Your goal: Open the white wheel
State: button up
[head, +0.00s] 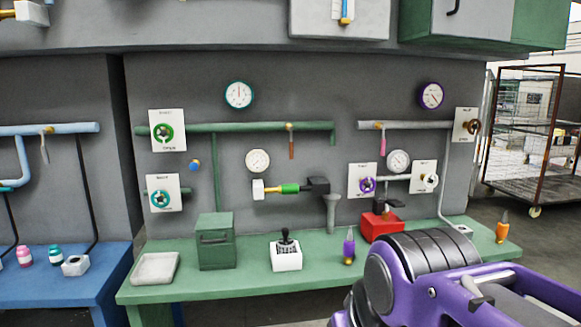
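The white wheel (430,181) is a small handwheel on a pale square plate (418,168) on the grey wall, right of centre. A grey pipe (393,178) runs from its left side to a purple wheel (367,185) on another plate. I cannot tell from this distance how far the white wheel is turned. My purple and grey arm fills the bottom right, in front of the bench and below the white wheel. My gripper is not in view.
The green bench (225,285) holds a green box (215,243), a joystick on a white base (287,257), a red box (379,226), and purple (348,246) and orange (502,228) bottles. A brown wheel (472,126) is mounted above right. A wheeled cage (525,130) stands at far right.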

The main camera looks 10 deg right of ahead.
aim_at(430, 180)
jog(key=i+l, duration=0.15)
jog(key=l, duration=0.3)
jog(key=i+l+u, duration=0.1)
jog(key=l, duration=0.35)
jog(key=i+l, duration=0.15)
jog(key=l, duration=0.3)
jog(key=i+l, duration=0.15)
jog(key=l, duration=0.35)
jog(key=i+l+u, duration=0.1)
jog(key=l, duration=0.35)
jog(key=i+l, duration=0.15)
jog(key=l, duration=0.3)
jog(key=i+l+u, duration=0.1)
jog(key=l, duration=0.4)
